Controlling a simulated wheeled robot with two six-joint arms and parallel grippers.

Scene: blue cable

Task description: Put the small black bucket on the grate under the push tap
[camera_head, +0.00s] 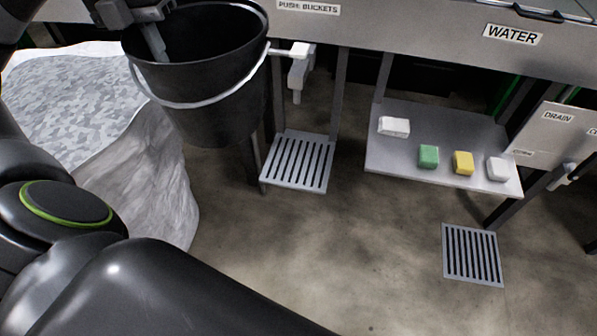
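The small black bucket (205,95), with a pale wire handle, is in the air at the upper left. My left gripper (155,42) is at its rim, with a finger showing inside the bucket, and appears shut on it; the far finger and exact contact are hidden. The push tap (297,72) sticks out under the "PUSH: BUCKETS" label, just right of the bucket. The slatted grate (298,162) is below the tap, to the lower right of the bucket, with nothing on it. My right gripper is not in view.
A grey shelf (390,158) right of the grate holds green, yellow and white blocks. A second grate (472,254) lies at the lower right near a drain panel (560,135). A large pale sack (150,175) stands at left. The middle floor is clear.

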